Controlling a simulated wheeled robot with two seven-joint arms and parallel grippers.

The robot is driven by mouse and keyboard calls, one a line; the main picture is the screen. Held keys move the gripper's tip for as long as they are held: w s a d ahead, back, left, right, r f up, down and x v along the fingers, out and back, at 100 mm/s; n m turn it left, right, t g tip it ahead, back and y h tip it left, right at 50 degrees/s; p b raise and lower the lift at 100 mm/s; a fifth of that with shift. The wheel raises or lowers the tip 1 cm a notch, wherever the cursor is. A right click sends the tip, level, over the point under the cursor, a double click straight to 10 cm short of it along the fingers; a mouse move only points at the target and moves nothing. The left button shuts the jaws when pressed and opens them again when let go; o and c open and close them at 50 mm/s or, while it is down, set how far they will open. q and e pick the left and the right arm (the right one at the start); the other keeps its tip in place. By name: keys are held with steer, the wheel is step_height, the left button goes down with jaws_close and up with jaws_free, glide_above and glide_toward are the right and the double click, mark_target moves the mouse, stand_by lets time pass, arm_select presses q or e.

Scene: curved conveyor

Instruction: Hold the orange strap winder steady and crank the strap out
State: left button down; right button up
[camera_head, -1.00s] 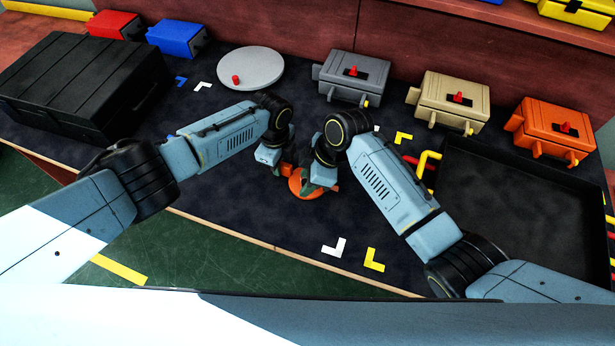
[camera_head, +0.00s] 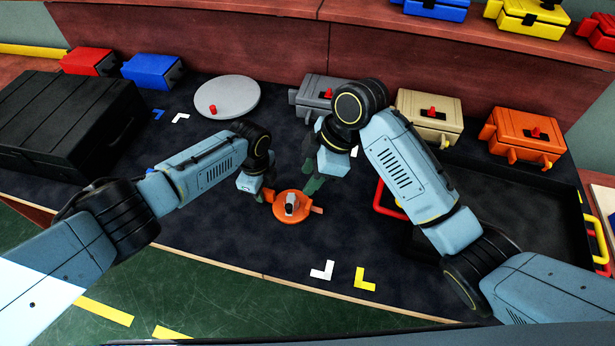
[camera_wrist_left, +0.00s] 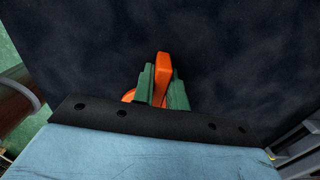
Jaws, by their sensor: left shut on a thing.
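The orange strap winder (camera_head: 283,215) lies on the dark mat as a round disc with a grey and black crank knob (camera_head: 291,204) on top. A short orange tab (camera_head: 317,210) sticks out at its right. My left gripper (camera_head: 266,194) is shut on an orange part at the winder's left side. In the left wrist view its green fingers pinch an upright orange piece (camera_wrist_left: 163,75), with more orange partly hidden behind the left finger. My right gripper (camera_head: 311,173) is raised behind and right of the knob, apart from it. Its green fingers look spread and empty.
A black tray (camera_head: 500,205) lies at the right, with a red handle (camera_head: 380,200) by its left edge. A grey disc (camera_head: 235,95) and grey (camera_head: 320,98), tan (camera_head: 428,112) and orange (camera_head: 520,140) boxes stand behind. A black case (camera_head: 60,125) is at left. The front mat is mostly clear.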

arm_select(q)
steer(key=c, duration=1.3)
jaws_free()
